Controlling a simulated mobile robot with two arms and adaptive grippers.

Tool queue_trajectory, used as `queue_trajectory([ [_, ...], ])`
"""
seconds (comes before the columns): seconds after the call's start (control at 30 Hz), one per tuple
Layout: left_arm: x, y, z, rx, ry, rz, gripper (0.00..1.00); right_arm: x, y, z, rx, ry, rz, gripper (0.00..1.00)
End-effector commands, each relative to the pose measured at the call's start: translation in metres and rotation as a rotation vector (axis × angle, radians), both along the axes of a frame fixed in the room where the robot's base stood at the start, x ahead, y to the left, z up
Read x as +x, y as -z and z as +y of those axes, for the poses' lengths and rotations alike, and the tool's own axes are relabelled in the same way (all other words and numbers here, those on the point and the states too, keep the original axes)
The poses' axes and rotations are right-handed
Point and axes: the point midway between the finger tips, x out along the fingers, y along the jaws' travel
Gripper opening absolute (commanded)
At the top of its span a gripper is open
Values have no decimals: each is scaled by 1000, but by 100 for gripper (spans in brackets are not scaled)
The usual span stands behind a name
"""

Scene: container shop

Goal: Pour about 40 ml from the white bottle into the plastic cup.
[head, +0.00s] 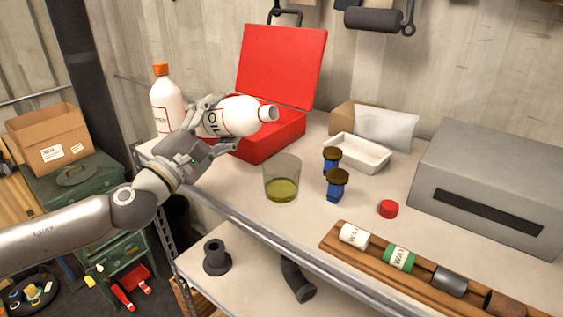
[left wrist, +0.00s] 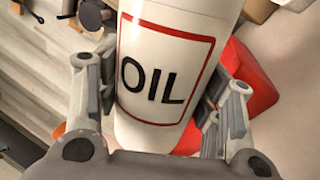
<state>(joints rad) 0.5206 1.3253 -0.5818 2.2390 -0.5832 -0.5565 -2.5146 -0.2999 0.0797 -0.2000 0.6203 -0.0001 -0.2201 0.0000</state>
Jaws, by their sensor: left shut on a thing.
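The white bottle (head: 238,116) has a label reading OIL with a red border. My left gripper (head: 207,128) is shut around its body and holds it in the air, tipped almost level, its open mouth pointing right. The label also shows on the bottle between the fingers in the left wrist view (left wrist: 165,65). The clear plastic cup (head: 282,180) stands upright on the bench, below and slightly right of the bottle's mouth. Yellow-green liquid lies in its lower part. No stream shows between the mouth and the cup. My right gripper is not in view.
A red cap (head: 389,209) lies on the bench. Two blue items with dark tops (head: 337,186) stand right of the cup. An open red case (head: 282,62) is behind the bottle. An orange-capped bottle (head: 168,103) stands left. A white tray (head: 357,153) and grey box (head: 490,190) are right.

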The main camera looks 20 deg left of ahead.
Motion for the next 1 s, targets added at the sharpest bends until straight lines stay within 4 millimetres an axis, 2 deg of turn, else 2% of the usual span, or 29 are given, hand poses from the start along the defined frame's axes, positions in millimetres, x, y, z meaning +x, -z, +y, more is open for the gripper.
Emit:
queue_trajectory([
  [0.57, 0, -3, -1, -18, 1, 5, 32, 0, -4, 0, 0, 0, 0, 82],
  [1.0, -5, -14, -16, -253, 9, 86, 32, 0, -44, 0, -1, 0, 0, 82],
])
